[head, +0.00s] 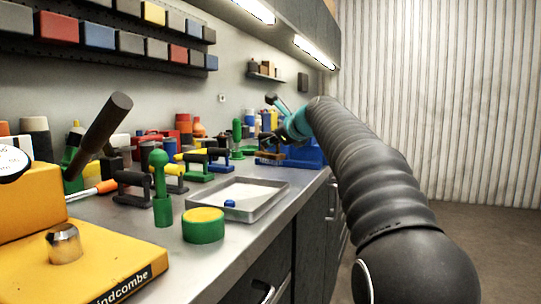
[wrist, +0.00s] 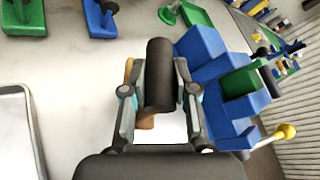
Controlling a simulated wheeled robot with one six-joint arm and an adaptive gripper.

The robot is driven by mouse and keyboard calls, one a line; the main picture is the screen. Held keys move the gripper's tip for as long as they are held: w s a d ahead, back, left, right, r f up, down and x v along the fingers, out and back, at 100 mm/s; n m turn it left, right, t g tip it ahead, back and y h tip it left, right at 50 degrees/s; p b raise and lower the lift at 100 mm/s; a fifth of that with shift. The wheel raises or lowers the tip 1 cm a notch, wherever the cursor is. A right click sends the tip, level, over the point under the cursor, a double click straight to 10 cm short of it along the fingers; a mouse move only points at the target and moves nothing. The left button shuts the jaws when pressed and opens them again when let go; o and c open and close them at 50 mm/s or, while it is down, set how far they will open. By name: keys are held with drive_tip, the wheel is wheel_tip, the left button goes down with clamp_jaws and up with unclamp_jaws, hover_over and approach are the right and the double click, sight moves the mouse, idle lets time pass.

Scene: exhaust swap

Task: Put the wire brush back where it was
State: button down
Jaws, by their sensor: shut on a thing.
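The wire brush (head: 270,157) shows in the head view as a brown block low at the far end of the bench, just left of a blue bin. My gripper (head: 284,138) is above it, partly hidden by my arm. In the wrist view my gripper (wrist: 160,95) is shut on the brush's thick black handle (wrist: 160,70), and bits of the brown block show behind the fingers. I cannot tell whether the brush touches the bench top.
A metal tray (head: 262,203) lies nearer on the bench (head: 190,262). Black-handled blue and green tools (head: 218,158) stand to the left.

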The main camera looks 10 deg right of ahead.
sight(277, 149)
drive_tip(key=shift+f+b, duration=1.85)
drive_tip(key=shift+b, duration=0.1)
drive_tip(key=shift+f, duration=0.1)
drive_tip(key=c, duration=0.9)
unclamp_jaws()
drive_tip(key=v, duration=1.2)
